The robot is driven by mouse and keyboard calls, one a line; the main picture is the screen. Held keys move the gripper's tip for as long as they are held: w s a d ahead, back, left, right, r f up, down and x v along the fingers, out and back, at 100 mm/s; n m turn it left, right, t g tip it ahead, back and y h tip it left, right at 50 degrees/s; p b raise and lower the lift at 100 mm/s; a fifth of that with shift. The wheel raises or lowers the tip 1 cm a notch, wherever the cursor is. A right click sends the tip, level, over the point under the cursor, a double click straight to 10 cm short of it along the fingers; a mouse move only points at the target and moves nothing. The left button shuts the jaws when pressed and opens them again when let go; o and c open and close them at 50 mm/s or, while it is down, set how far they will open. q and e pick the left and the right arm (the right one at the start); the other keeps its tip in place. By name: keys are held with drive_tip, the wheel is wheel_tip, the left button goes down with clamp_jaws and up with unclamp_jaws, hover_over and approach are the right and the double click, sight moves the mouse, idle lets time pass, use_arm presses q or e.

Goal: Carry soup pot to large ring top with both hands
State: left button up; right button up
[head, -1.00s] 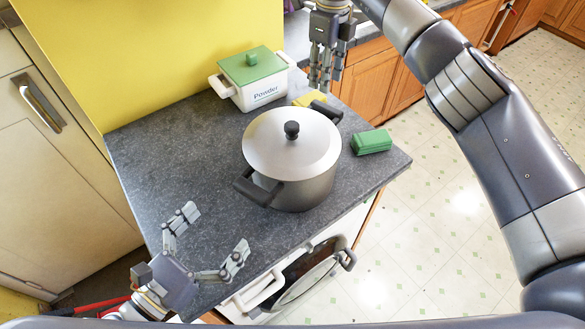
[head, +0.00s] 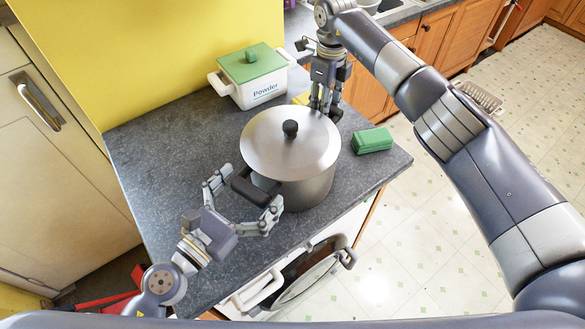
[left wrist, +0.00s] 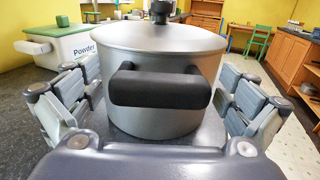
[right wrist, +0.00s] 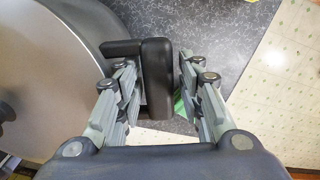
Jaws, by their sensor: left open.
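The soup pot (head: 304,188) is steel with a lid and a black knob, and it stands on the dark counter. Its near black handle (head: 253,188) points towards my left gripper (head: 247,197). That gripper is open, its fingers on either side of this handle, which also shows in the left wrist view (left wrist: 160,88). My right gripper (head: 323,108) is at the far side of the pot. In the right wrist view the far black handle (right wrist: 156,65) lies between its open fingers, with a gap on the right. I cannot make out a large ring top.
A white powder box (head: 262,92) with a green lid stands behind the pot. A green block (head: 372,140) lies to the right, near the counter edge. A yellow item (head: 301,99) is partly hidden behind the pot. The counter's left part (head: 165,140) is clear.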

use_arm(q)
drive_tip(key=shift+w+d, duration=0.2)
drive_tip(key=shift+w, duration=0.05)
use_arm(e)
drive_tip(key=shift+f, duration=0.35)
use_arm(q)
drive_tip(key=c, duration=0.7)
use_arm(e)
drive_tip(key=c, duration=0.6)
use_arm(q)
drive_tip(key=c, duration=0.4)
use_arm(e)
clamp_jaws()
use_arm(q)
drive_tip(key=c, duration=0.9)
drive_tip(key=shift+w+r, duration=0.15)
drive_tip(key=shift+r, duration=0.15)
use_arm(e)
drive_tip(key=shift+a+r, duration=0.1)
drive_tip(key=shift+r, duration=0.1)
